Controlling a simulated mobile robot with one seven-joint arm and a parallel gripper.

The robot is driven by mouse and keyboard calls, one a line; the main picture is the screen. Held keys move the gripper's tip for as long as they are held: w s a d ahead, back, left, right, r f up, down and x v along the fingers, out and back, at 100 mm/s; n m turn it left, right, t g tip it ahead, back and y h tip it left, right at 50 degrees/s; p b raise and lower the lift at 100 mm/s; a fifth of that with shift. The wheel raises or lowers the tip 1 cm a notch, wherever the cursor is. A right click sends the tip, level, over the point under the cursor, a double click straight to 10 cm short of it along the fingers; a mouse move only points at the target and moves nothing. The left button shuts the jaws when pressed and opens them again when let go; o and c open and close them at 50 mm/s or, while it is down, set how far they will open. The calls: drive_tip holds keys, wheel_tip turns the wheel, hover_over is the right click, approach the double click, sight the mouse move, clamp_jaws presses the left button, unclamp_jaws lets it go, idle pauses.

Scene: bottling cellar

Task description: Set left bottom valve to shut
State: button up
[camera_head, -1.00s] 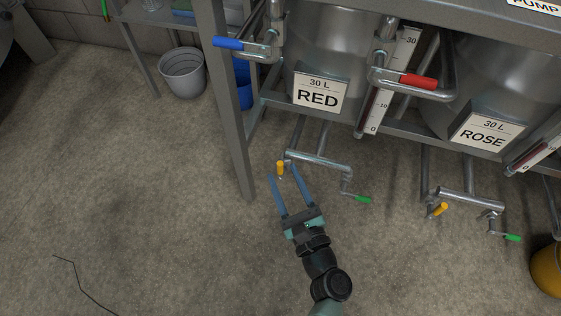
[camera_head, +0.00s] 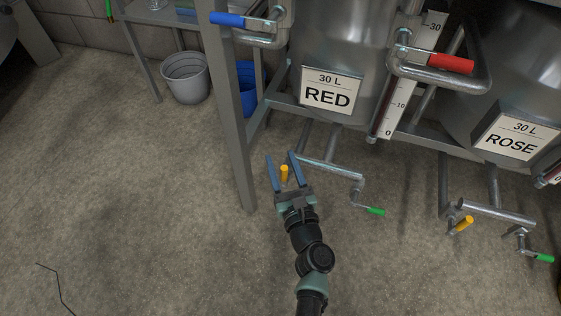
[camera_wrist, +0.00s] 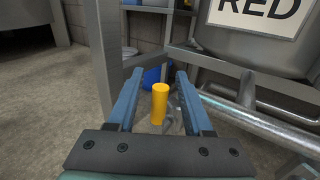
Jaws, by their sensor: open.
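The left bottom valve has a yellow handle (camera_head: 284,175) below the tank labelled RED. It stands at the left end of a horizontal metal pipe (camera_head: 330,167). My gripper (camera_head: 281,158) is open, with its two blue fingers on either side of the yellow handle. In the wrist view the yellow handle (camera_wrist: 159,104) stands roughly upright between the open fingers (camera_wrist: 158,80), with a gap on both sides. The valve body under the handle is partly hidden by the gripper.
A green handle (camera_head: 376,211) hangs at the pipe's right end. A grey frame leg (camera_head: 234,130) stands close left of my gripper. Another yellow handle (camera_head: 464,225) is under the ROSE tank. The floor (camera_head: 130,200) at left is clear.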

drive_tip(key=shift+w+a, duration=0.2)
drive_tip(key=shift+w, duration=0.5)
clamp_jaws()
idle(1.0)
